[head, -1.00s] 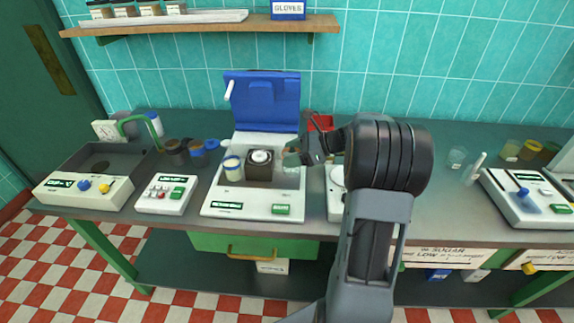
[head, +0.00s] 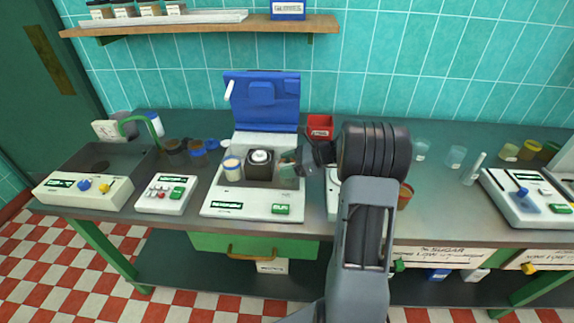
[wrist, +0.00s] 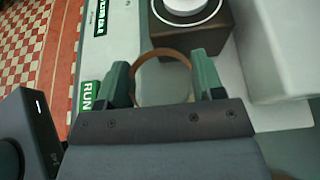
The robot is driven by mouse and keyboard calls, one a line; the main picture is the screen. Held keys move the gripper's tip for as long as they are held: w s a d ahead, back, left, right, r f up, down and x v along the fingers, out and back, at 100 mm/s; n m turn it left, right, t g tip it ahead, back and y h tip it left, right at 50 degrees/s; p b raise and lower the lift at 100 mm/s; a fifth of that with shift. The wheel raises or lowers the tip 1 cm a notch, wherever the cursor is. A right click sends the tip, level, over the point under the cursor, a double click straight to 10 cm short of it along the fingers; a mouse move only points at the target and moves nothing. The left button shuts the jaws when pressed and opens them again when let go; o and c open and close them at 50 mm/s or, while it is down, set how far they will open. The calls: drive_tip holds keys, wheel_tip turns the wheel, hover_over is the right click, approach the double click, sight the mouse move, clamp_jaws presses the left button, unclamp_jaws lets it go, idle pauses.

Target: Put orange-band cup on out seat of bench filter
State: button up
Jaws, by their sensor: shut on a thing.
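The bench filter (head: 225,209) is a white machine with its blue lid (head: 262,105) standing open. A dark block with a white round top (head: 259,163) is in its middle, and a banded pale cup (head: 232,170) stands left of the block. My gripper (head: 294,160) is shut on a clear cup (head: 287,171) at the right side of the block. In the wrist view this cup (wrist: 163,82) shows an orange-brown rim band between the two green fingers. It is upright or nearly so, close beside the block. I cannot tell whether its base touches the filter; the seat under it is hidden.
A red box (head: 320,126) stands behind my gripper. A small white keypad unit (head: 166,194) is left of the filter, and dark and blue jars (head: 197,153) stand behind it. Clear cups (head: 456,157) and another white machine (head: 524,197) are on the right.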

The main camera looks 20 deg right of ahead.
drive_tip(key=shift+f, duration=0.15)
drive_tip(key=o, duration=0.9)
